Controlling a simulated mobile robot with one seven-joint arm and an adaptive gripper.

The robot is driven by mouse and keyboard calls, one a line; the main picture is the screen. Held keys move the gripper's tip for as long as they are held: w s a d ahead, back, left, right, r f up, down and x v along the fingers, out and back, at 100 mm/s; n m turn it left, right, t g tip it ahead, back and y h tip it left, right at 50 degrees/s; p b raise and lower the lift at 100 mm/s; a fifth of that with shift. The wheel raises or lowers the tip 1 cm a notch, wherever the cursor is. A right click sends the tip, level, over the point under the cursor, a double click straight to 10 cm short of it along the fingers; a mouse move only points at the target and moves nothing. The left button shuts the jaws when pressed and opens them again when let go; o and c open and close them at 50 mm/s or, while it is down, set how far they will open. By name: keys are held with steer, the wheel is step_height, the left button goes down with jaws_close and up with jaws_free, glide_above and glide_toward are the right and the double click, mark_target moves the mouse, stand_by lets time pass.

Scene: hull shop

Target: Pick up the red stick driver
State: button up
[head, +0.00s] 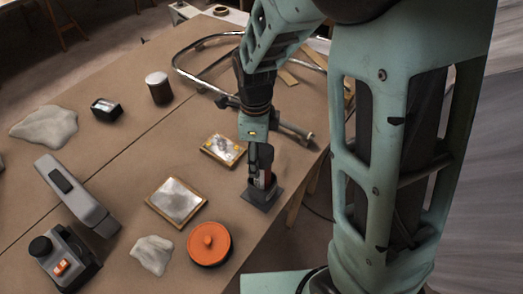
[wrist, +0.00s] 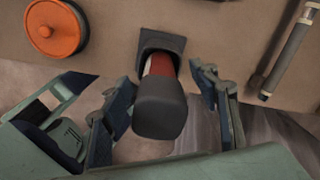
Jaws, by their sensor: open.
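The red stick driver (wrist: 161,100) stands upright in a dark square base near the table's edge. In the wrist view its thick dark grey top faces the camera, with a red band below it. In the wrist view my gripper (wrist: 165,112) is open, with one finger on each side of the driver. I cannot tell whether either finger touches it.
An orange round container (head: 209,243) stands left of the driver; it also shows in the wrist view (wrist: 54,28). A framed picture (head: 223,149) and a metal tube frame (head: 185,62) lie behind. A grey tool (head: 75,195) lies further left. The table edge is close by on the right.

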mark_target(263, 173)
steer(key=shift+d+f, duration=0.1)
steer(key=shift+f, duration=0.55)
steer(key=f, duration=0.1)
steer(key=d+f, duration=0.1)
steer(key=f, duration=0.1)
steer(key=s+f, duration=0.1)
steer(key=shift+d+f, duration=0.15)
steer(key=shift+d, duration=0.1)
steer(key=shift+f, duration=0.4)
steer(key=shift+w, duration=0.1)
steer(key=c, duration=1.2)
